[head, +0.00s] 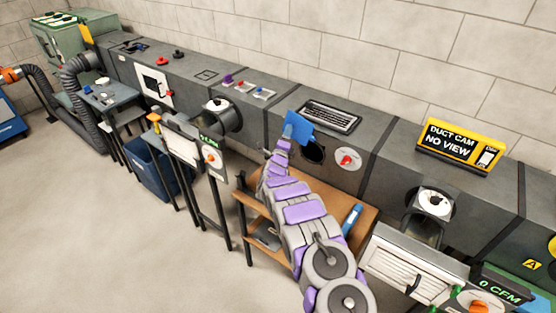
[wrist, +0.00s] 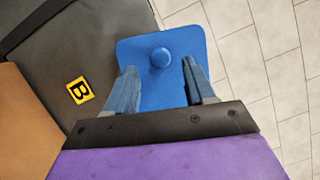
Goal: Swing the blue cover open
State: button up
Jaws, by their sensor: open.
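The blue cover (head: 302,121) is a flat plate with rounded corners, at the upper front of the grey duct. A dark round opening (head: 313,154) shows just below and right of it, at least partly uncovered. In the wrist view the blue cover (wrist: 160,38) fills the space beyond my fingers, with a round blue knob (wrist: 160,57) near its middle. My gripper (wrist: 160,78) is open, its two blue-grey fingers on either side below the knob. Whether the fingers touch the cover, I cannot tell. In the head view my gripper (head: 287,134) is at the cover's lower left.
A red knob (head: 347,159) is right of the opening, and a grille (head: 329,117) lies on the duct top. A wooden shelf (head: 359,210) holding a blue bottle (head: 352,219) stands below. A yellow "B" label (wrist: 80,90) is left in the wrist view.

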jog(key=p+v, duration=0.2)
jog(key=v, duration=1.2)
jog(key=shift+a, duration=0.1)
